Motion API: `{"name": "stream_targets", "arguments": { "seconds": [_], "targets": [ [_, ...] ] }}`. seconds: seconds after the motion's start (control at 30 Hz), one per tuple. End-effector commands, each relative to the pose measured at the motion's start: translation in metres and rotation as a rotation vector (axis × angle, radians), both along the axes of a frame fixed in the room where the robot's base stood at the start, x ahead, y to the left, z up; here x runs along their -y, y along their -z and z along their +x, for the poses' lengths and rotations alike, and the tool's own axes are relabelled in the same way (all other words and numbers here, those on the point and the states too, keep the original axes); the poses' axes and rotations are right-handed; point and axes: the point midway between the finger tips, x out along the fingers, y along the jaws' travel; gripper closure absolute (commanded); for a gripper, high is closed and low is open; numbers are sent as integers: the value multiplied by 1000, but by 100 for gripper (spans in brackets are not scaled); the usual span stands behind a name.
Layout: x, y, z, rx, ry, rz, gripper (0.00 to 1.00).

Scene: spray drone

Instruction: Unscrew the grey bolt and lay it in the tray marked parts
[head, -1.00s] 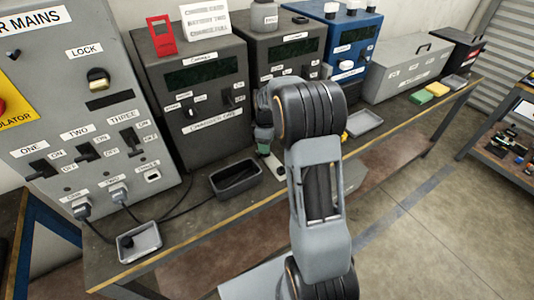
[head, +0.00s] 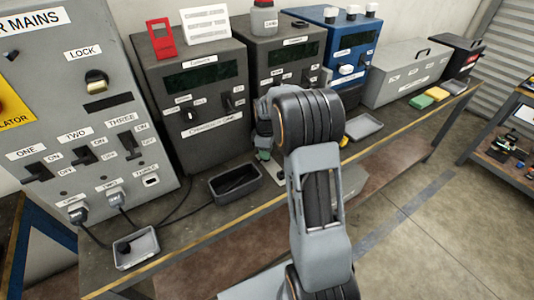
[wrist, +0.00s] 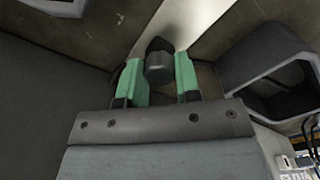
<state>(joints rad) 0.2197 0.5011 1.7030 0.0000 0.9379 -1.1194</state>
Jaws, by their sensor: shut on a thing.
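My gripper (wrist: 158,82) has green fingers, one on each side of a dark grey, thick, cylinder-like piece that looks like the grey bolt (wrist: 159,67). The jaws are shut on it. A darker part shows at the bolt's far end in the wrist view; whether it is still threaded in something is not visible. In the head view my gripper (head: 264,154) is low over the bench, and my arm hides much of it; the bolt cannot be made out there. No readable "parts" mark shows on any tray.
A dark tray (head: 257,185) sits just left of my gripper, and shows at right in the wrist view (wrist: 240,75). A light grey tray (head: 154,261) with a dark item stands at the bench's near left. Another light tray (head: 365,128) lies right. Charger boxes (head: 205,145) stand behind.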

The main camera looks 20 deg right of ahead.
Motion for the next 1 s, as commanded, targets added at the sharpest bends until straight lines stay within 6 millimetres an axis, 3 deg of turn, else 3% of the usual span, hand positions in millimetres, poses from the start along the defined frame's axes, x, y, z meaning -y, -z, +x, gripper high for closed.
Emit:
{"name": "stream_targets", "arguments": {
  "seconds": [0.17,0.27,0.8,1.0],
  "targets": [
    [0,0,0,1,-24,-1,98],
    [0,-1,0,0,-130,0,98],
    [0,-2,0,1,-1060,0,98],
    [0,-2,0,2,-1262,-1,98]
  ]
}}
